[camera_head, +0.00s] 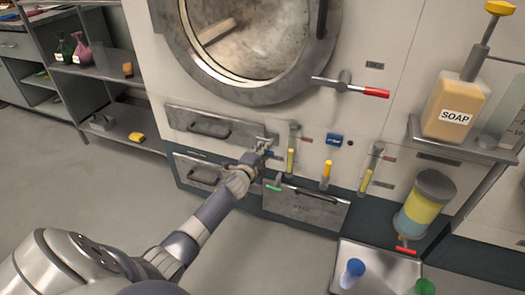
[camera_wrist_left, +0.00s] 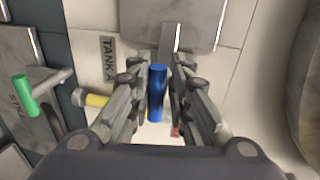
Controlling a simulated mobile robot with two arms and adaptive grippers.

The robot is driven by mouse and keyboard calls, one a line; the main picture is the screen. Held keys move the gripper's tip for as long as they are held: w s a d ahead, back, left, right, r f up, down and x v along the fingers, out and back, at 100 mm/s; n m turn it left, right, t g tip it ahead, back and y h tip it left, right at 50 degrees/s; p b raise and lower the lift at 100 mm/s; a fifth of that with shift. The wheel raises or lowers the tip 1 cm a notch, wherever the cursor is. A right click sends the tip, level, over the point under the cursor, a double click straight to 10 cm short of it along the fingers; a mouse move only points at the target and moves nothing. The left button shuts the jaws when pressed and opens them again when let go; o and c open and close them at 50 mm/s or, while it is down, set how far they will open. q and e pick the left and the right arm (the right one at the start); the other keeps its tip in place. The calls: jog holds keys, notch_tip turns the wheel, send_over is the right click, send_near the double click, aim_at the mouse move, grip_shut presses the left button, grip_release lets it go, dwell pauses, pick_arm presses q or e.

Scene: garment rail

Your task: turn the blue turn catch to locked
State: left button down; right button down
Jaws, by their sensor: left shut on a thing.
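The blue turn catch shows as a blue cylindrical handle (camera_wrist_left: 156,95) between the fingers in the left wrist view. In the head view only a small blue bit of it (camera_head: 271,154) shows beside my fingers, at the right end of the upper drawer front (camera_head: 186,119). My left gripper (camera_head: 263,146) is shut on this handle, with a finger on each side (camera_wrist_left: 160,100). The fingers hide much of the catch in the head view. No lock marking is readable. My right gripper is not in view.
A green catch (camera_head: 273,187) sits just below, by the lower right drawer (camera_head: 305,207). A yellow-filled gauge tube (camera_head: 290,161) stands close right of my gripper. The round door (camera_head: 250,40) and red-tipped lever (camera_head: 372,92) are above. Floor at left is clear.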

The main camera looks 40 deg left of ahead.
pick_arm(q)
jog(key=shift+s+a+f, duration=0.1)
jog(key=shift+s+f, duration=0.15)
jog(key=shift+f, duration=0.25)
jog(key=c, duration=1.6)
grip_release()
jog(key=shift+w+r, duration=0.1)
jog(key=shift+r, duration=0.15)
jog(key=v, duration=1.2)
